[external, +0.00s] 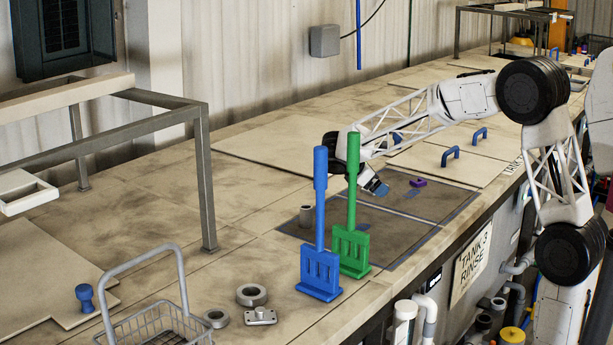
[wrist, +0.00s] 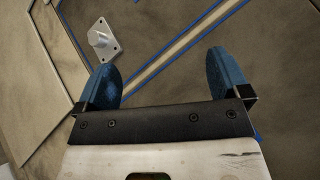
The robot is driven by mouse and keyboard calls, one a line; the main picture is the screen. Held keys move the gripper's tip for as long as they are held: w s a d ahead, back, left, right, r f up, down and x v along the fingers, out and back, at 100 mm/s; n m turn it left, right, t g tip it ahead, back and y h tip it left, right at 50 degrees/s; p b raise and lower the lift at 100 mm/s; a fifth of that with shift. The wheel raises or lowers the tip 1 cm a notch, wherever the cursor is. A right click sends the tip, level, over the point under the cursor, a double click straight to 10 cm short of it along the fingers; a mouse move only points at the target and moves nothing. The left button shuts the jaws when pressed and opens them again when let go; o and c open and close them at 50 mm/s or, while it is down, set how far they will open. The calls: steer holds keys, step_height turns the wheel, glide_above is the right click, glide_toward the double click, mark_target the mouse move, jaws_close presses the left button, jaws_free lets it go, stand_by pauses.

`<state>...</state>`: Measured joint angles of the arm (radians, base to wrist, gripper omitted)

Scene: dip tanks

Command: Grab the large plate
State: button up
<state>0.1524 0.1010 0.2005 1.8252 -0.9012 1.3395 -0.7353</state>
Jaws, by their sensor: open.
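A grey metal plate (wrist: 103,40) with a round boss and corner holes lies at the upper left of the wrist view, ahead of my left finger. A small grey plate with a knob (external: 260,316) lies on the bench at the front in the external view. I cannot tell which is the large plate. My gripper (external: 378,188) is over the dark tank area, with blue fingertips. In the wrist view my gripper (wrist: 164,70) is open, and nothing sits between its fingers.
Blue (external: 320,268) and green (external: 352,250) long-handled tools stand upright in front of my gripper. A grey cylinder (external: 306,215) and purple piece (external: 418,183) are on the dark tank area. A wire basket (external: 155,325) and metal rings (external: 251,295) are front left. A metal frame (external: 205,180) stands left.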

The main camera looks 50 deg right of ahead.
steer(key=w+d+f+n+h, duration=0.1)
steer(key=w+d, duration=0.1)
steer(key=w, duration=0.1)
steer(key=w+d+f+n+h, duration=0.1)
steer(key=w+d+f, duration=0.1)
steer(key=w+d, duration=0.1)
steer(key=w+d+f+n+g+h, duration=0.1)
steer(key=w+d, duration=0.2)
steer(key=w, duration=0.2)
steer(key=shift+w+d+f, duration=0.1)
steer(key=shift+w+f, duration=0.1)
steer(key=shift+f, duration=0.1)
steer(key=shift+x, duration=1.3)
steer(key=shift+s, duration=0.1)
steer(key=shift+x, duration=2.6)
steer(key=c, duration=1.1)
